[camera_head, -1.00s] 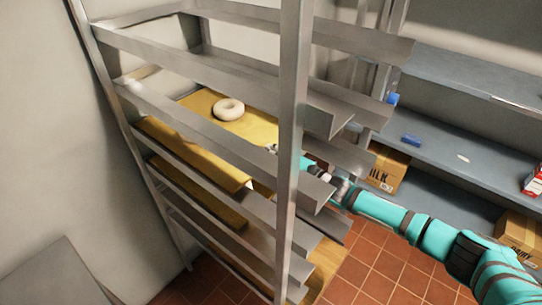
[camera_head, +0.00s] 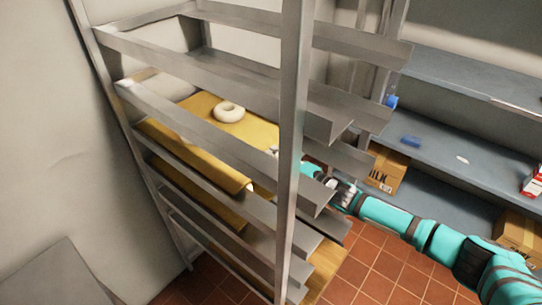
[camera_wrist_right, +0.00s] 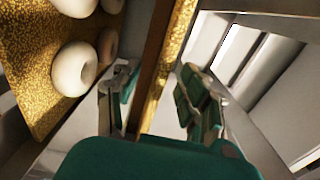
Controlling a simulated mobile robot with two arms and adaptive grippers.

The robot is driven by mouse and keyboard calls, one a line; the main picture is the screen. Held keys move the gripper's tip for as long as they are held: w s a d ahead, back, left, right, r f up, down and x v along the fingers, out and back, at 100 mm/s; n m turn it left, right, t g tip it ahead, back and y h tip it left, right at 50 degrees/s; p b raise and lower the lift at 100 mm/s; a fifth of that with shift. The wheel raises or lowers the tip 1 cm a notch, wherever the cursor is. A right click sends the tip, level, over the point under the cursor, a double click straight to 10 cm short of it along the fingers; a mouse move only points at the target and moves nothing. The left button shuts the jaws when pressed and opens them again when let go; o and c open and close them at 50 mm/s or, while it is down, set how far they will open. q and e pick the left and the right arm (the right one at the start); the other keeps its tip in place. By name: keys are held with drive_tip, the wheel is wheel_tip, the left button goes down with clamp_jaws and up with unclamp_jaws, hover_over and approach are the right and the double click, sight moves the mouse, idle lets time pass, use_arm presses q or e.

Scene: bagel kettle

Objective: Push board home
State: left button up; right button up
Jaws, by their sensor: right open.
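A yellow, grainy-coated board (camera_head: 257,130) lies on an upper level of the metal rack (camera_head: 292,120), with a pale bagel (camera_head: 229,112) on it. Its coated top with several bagels shows in the right wrist view (camera_wrist_right: 40,45). My right gripper (camera_head: 275,151) reaches into the rack from the right, by the board's near right side and partly hidden by the post. In the wrist view its fingers (camera_wrist_right: 157,98) are apart. A brown and yellow edge (camera_wrist_right: 168,65) runs between them in the picture; I cannot tell if they touch it. My left gripper is not in view.
More yellow boards (camera_head: 205,160) sit on levels below. The rack's post and angled rails surround my right arm closely. Tiled floor (camera_head: 375,275) lies clear below.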

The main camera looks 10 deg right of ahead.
drive_tip(key=p+v, duration=0.2)
drive_tip(key=v, duration=0.3)
drive_tip(key=shift+s+d, duration=0.1)
idle(0.6)
drive_tip(key=s+d+f+n+h+b, duration=0.1)
drive_tip(key=d+f+h, duration=0.15)
drive_tip(key=f, duration=0.75)
drive_tip(key=s+d+f+n+h+b, duration=0.1)
drive_tip(key=s+d+f+n+h, duration=0.15)
drive_tip(key=f, duration=0.85)
drive_tip(key=s+d+f+n+g+h, duration=0.1)
drive_tip(key=s+d+f+g+h, duration=0.1)
drive_tip(key=s+f, duration=0.45)
drive_tip(key=s+d+f+n+g+h, duration=0.1)
drive_tip(key=s+d+f+h, duration=0.15)
drive_tip(key=f, duration=0.65)
drive_tip(key=s+f+n+g+h+b, duration=0.1)
drive_tip(key=s+f+n+g, duration=0.15)
drive_tip(key=s+f, duration=0.65)
drive_tip(key=s+f+n+g+h+b, duration=0.1)
drive_tip(key=s+f+g, duration=0.3)
drive_tip(key=s, duration=0.9)
drive_tip(key=s+f+n+g, duration=0.1)
drive_tip(key=s+f, duration=0.2)
drive_tip(key=s, duration=0.6)
drive_tip(key=s+a+f+n+g, duration=0.1)
drive_tip(key=s+f+n+g, duration=0.1)
drive_tip(key=s, duration=0.8)
drive_tip(key=shift+f, duration=0.65)
drive_tip(key=shift+h, duration=0.25)
